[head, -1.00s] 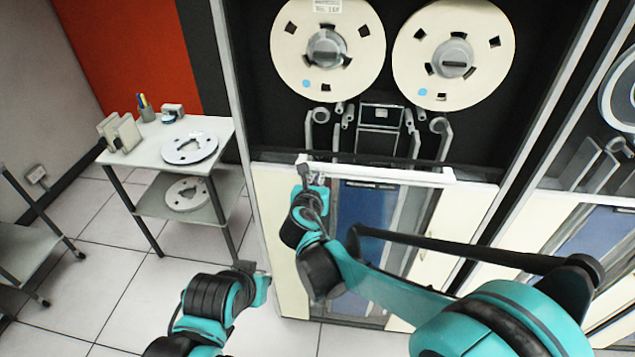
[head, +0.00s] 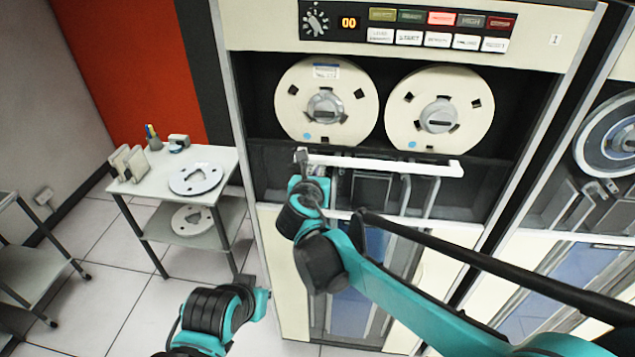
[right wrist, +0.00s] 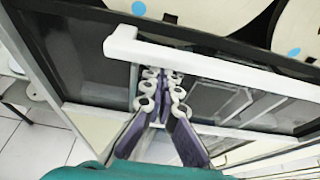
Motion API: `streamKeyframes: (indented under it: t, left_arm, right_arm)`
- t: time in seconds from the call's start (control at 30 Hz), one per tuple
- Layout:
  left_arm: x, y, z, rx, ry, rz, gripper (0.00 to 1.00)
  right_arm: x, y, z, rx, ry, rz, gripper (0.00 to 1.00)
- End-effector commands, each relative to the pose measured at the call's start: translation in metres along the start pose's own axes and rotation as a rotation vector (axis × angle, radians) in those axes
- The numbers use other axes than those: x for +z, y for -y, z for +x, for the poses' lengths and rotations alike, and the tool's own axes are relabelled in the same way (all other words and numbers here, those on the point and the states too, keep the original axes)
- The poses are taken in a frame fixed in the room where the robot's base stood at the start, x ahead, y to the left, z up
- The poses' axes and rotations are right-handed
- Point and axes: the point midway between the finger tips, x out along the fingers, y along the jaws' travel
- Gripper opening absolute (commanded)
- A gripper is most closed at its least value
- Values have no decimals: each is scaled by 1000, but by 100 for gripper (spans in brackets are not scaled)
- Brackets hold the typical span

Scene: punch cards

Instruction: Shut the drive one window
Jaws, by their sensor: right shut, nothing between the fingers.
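The drive one window shows by its white handle bar (head: 385,163), which crosses the front of the tape drive just below the two reels. The bar also shows in the right wrist view (right wrist: 195,62). The clear pane itself is hard to make out. My right gripper (head: 325,178) is at the left end of the bar. In the right wrist view its fingers (right wrist: 160,85) are shut and empty, with the tips close under the bar; I cannot tell whether they touch it. My left gripper (head: 258,287) is low at the left, away from the drive; its fingers are unclear.
The two cream reels (head: 327,104) sit behind the opening, below a button panel (head: 440,30). A second tape drive (head: 610,130) stands at the right. A small table (head: 225,160) with flat reels stands at the left, with open floor before it.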

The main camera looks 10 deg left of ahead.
Motion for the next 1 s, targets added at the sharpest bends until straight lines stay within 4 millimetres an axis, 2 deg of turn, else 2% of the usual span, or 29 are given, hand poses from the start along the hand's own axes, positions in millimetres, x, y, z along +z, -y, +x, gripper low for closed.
streamKeyframes:
  t: [0.03,0.1,0.3,0.5,0.7,1.0]
  left_arm:
    - [-13,0,-18,0,0,0,7]
    - [-21,0,-30,0,0,0,7]
    - [-45,0,-63,0,0,0,7]
    - [-64,0,-90,0,0,0,7]
    - [-76,0,-107,0,0,0,7]
    - [-83,0,-116,0,0,0,7]
  right_arm:
    - [28,0,-10,0,1,-1,0]
    - [52,0,-18,0,1,-1,0]
    - [118,0,-41,0,1,-1,0]
    - [172,0,-60,0,1,-1,0]
    - [210,0,-73,0,1,-1,0]
    - [232,0,-81,0,1,-1,0]
